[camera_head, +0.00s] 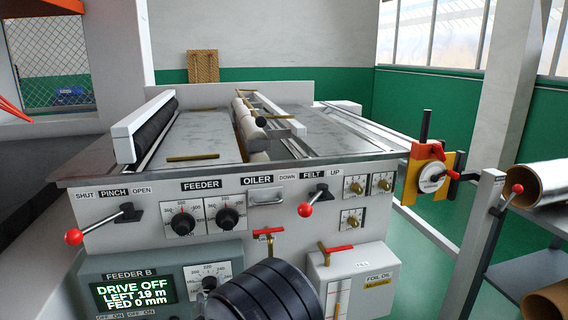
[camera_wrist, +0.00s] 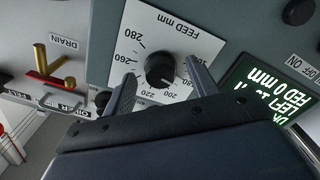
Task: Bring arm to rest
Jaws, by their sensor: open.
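My gripper (camera_wrist: 160,69) is open in the wrist view. Its two grey fingers stand apart on either side of the black feed knob (camera_wrist: 160,71), in front of the white "FEED mm" dial plate (camera_wrist: 185,42). I cannot tell whether the fingers touch the knob. In the head view, my dark rounded arm link rises from the bottom edge in front of the Feeder B panel (camera_head: 140,266). The fingers cannot be made out there. The panel's display (camera_head: 133,291) reads "DRIVE OFF, LEFT 19 m, FED 0 mm".
Red-knobbed levers for pinch (camera_head: 75,237) and felt (camera_head: 306,209) stick out from the machine front. A shelf with foil rolls (camera_head: 540,182) stands at far right.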

